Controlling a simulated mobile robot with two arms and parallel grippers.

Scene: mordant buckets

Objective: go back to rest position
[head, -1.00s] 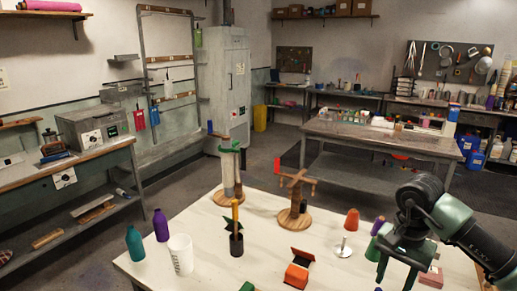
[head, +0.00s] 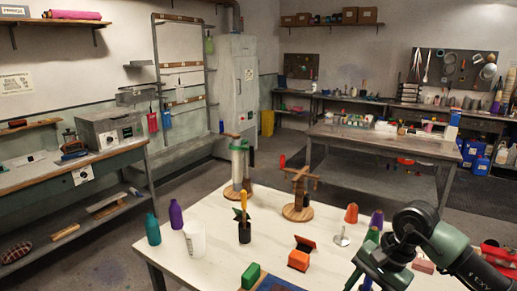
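My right arm (head: 415,225) comes in from the right and bends down over the right part of the white table (head: 205,268). Its lower end runs to the bottom of the head view beside the green cup (head: 372,235). The fingertips cannot be made out, and nothing is clearly seen held. My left gripper and arm are not in view.
The table holds a teal bottle (head: 153,230), purple bottle (head: 176,215), white cup (head: 194,241), wooden stand (head: 298,208), orange box (head: 300,258) and green block (head: 250,276). A workbench (head: 385,143) stands behind, a counter (head: 50,182) left. Floor between is clear.

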